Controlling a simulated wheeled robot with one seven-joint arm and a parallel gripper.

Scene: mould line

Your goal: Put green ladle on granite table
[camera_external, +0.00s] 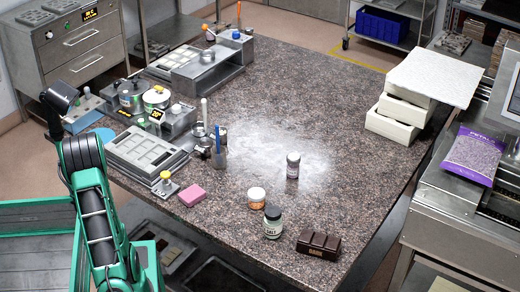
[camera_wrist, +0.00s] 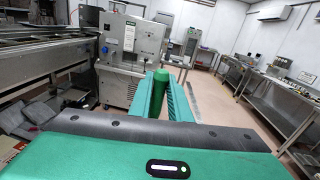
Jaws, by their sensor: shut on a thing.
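The granite table (camera_external: 345,85) is a large speckled brown-grey top across the middle of the external view. A patch of white powder lies on it. In the wrist view, my gripper (camera_wrist: 165,84) is shut on a dark green rounded piece, the green ladle (camera_wrist: 158,90), between its two green fingers. Only a short part of the ladle shows; its bowl cannot be made out. My green arm stands at the lower left of the external view, beside the table, and the ladle cannot be seen there. The wrist view faces a room with machines, without a clear granite surface.
Pots and moulds crowd the left side. White boxes (camera_external: 395,125) stack at right. The far middle is clear.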

